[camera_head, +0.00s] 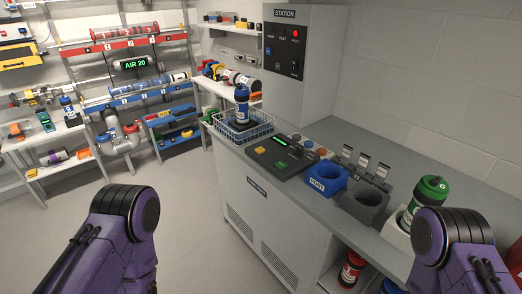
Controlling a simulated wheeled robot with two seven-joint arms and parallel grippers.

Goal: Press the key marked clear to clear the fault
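A dark console (276,157) with a small green-lit display (289,145) lies on the grey counter (335,212). It has a yellow key (261,150) and a green key (281,166) on its top; the key lettering is too small to read, so I cannot tell which is marked clear. The grey STATION cabinet (297,75) behind it shows a lit red lamp (295,33). My purple arms show at the lower left and lower right, both short of the console. Neither gripper is in the picture.
A wire basket (241,131) with a blue bottle (242,104) stands left of the console. To its right are a blue bin (326,178), a grey holder (363,202) and a green-capped canister (427,193). Loaded shelves line the back left. The floor (190,225) between my arms is clear.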

